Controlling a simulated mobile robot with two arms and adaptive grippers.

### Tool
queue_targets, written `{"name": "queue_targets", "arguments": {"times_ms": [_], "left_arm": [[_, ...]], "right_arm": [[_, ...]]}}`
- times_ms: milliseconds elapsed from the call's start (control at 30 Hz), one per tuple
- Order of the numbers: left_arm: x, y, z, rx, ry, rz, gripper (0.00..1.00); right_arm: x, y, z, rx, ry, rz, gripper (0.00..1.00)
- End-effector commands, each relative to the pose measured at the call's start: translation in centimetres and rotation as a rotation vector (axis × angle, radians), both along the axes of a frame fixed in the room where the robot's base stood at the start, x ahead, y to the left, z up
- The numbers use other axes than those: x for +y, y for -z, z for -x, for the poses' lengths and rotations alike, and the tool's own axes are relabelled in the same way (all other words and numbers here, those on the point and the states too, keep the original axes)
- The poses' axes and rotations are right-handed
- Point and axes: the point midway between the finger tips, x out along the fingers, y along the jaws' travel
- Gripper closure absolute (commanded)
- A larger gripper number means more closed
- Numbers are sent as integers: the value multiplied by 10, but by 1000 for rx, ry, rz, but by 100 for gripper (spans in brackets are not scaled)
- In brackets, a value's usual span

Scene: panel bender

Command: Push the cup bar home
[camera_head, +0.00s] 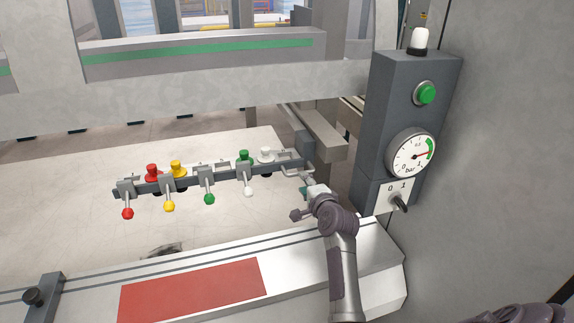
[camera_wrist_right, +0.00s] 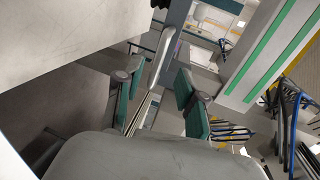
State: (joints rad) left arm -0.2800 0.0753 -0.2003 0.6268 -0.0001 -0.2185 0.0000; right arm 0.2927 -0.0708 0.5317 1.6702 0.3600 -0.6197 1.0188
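The cup bar (camera_head: 222,178) is a dark grey bar lying across the pale sheet, with red, yellow, green and white cups and matching ball-ended levers along it. Its right end has a light metal handle (camera_head: 308,178) beside a dark grey block (camera_head: 304,146). My right gripper (camera_head: 313,190) is at this handle. In the right wrist view its green-padded fingers (camera_wrist_right: 155,86) are apart, with a pale bar-like part (camera_wrist_right: 157,62) showing between them. I cannot tell whether they touch it.
A grey control box (camera_head: 398,135) with a green button (camera_head: 426,93), a gauge (camera_head: 411,153) and a 0/1 switch (camera_head: 399,203) stands right of my right gripper. A red panel (camera_head: 193,292) lies on the front ledge. A machine beam (camera_head: 190,90) spans the back.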

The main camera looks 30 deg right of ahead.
Motion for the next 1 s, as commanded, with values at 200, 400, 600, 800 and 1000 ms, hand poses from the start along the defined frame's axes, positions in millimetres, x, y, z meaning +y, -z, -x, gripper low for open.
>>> {"name": "queue_targets", "arguments": {"times_ms": [200, 400, 600, 800, 1000], "left_arm": [[7, 1, 28, 40, 2, -10, 41], [9, -3, 34, 50, 3, -13, 41], [7, -5, 22, 32, 2, -9, 41], [2, -7, 10, 13, 0, -3, 41], [2, -7, 13, 17, 0, -2, 41]], "right_arm": [[-3, 1, -5, 1, 0, -1, 61], [-9, 6, -29, 2, -1, -2, 61], [-15, 12, -55, 1, -1, -1, 61], [-18, 16, -69, 2, -1, -1, 61], [-18, 17, -71, 2, -1, -1, 61]]}}
